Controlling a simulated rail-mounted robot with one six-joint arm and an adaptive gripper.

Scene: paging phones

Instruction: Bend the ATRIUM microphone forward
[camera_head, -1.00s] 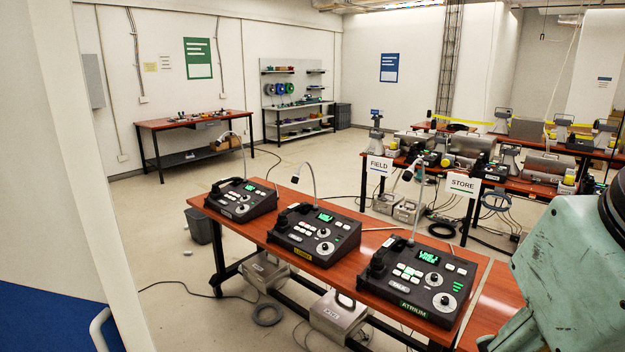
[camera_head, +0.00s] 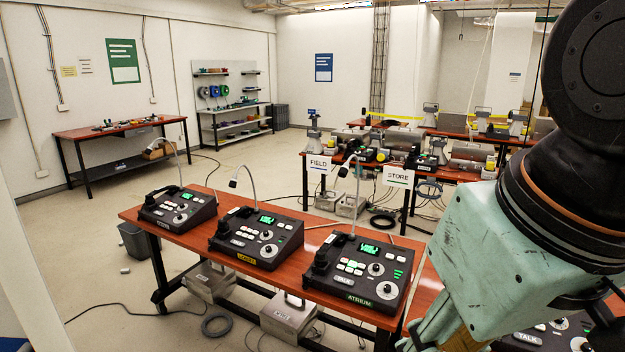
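The ATRIUM console (camera_head: 362,276) is a dark paging phone with a green-lit screen, a handset on its left side and a green ATRIUM label (camera_head: 358,299) on its front edge. Its microphone (camera_head: 344,171) sits at the tip of a thin grey gooseneck (camera_head: 356,205) that rises nearly upright from the console's back and curls over to the left at the top. My teal arm (camera_head: 510,245) fills the right side, to the right of the ATRIUM console and apart from it. I cannot make out my gripper's fingers.
The LOBBY console (camera_head: 257,238) and another console (camera_head: 177,208) stand to the left on the same red-brown table (camera_head: 196,241). Each has a gooseneck microphone. Part of another console (camera_head: 545,335) shows below my arm. FIELD (camera_head: 318,163) and STORE (camera_head: 398,177) signs stand behind.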

